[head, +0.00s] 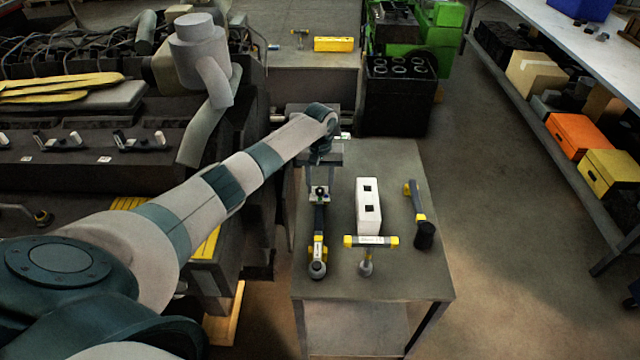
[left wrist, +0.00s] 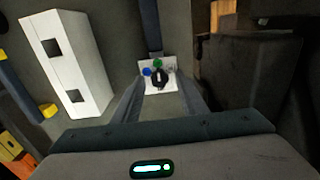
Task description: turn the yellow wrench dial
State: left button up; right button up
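The yellow and dark wrench (head: 318,240) lies lengthwise on the left part of the small table. At its far end is a small white plate (left wrist: 150,87) with a black dial knob (left wrist: 160,77) and blue, green and grey dots around it. My left gripper (head: 321,184) points down over this end of the wrench. In the left wrist view its two fingers (left wrist: 159,92) are apart, one on each side of the plate, with nothing held. I cannot tell how high the fingertips are above the knob. My right gripper is not in view.
A white block with two dark square holes (head: 368,208) stands right of the wrench. A yellow-ended T-handle tool (head: 371,242) and a dark-headed mallet (head: 419,213) lie beside it. The engine (head: 90,135) is left of the table (head: 405,275). The table's front right is clear.

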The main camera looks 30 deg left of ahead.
pick_arm(q)
grip_shut()
jog(key=shift+m, duration=0.5)
jog(key=shift+m+p, duration=0.3)
jog(key=shift+m, duration=1.5)
jog(key=m, duration=0.3)
jog(key=shift+m, duration=2.2)
